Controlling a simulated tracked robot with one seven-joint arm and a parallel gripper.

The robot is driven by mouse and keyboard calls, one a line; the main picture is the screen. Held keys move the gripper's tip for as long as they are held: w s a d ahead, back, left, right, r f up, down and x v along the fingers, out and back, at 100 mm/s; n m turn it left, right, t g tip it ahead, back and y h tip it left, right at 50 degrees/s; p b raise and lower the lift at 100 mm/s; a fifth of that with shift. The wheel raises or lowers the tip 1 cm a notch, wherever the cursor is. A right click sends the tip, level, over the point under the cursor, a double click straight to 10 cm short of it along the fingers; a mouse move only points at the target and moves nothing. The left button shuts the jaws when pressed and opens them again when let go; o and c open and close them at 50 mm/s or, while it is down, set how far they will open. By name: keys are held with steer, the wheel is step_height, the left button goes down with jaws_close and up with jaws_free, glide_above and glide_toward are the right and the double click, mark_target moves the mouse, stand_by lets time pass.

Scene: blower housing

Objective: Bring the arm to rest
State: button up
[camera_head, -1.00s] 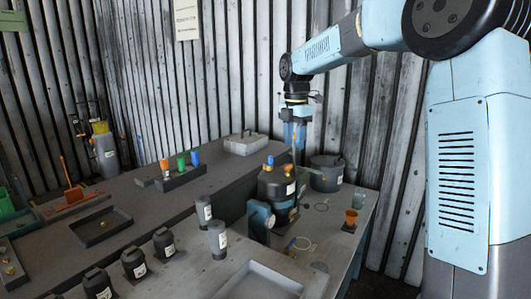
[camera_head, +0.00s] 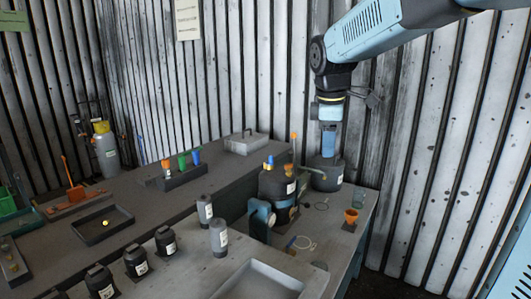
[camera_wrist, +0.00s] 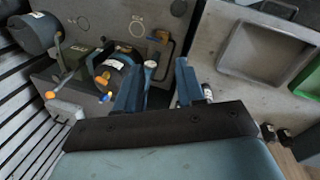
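My gripper (camera_head: 329,148) hangs from my raised arm at the right of the head view, fingers pointing down. It is over or in front of the dark grey pot (camera_head: 327,182); I cannot tell the depth. In the wrist view my gripper (camera_wrist: 158,85) has its two blue fingers apart, with nothing held between them. The housing also shows in the wrist view (camera_wrist: 112,75), to the left of the fingers.
Two grey bottles (camera_head: 218,238) and several black jars (camera_head: 136,262) stand on the near bench, beside a shallow grey tray (camera_head: 225,288). A small orange cup (camera_head: 351,216) stands at the bench's right end. Corrugated wall (camera_head: 430,140) rises behind my arm.

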steer(key=s+d+f+m+t, duration=0.1)
steer(key=s+d+f+m, duration=0.1)
steer(key=s+d+m, duration=0.2)
steer(key=s+d+f+m+t, duration=0.2)
steer(key=s+d+f+m, duration=0.1)
steer(key=s+m, duration=0.8)
steer(key=s+d, duration=0.1)
steer(key=s, duration=0.4)
steer(key=shift+s+d+y, duration=0.15)
steer(key=shift+s+y, duration=0.1)
steer(key=shift+y, duration=0.15)
steer(key=shift+f, duration=0.1)
stand_by(0.3)
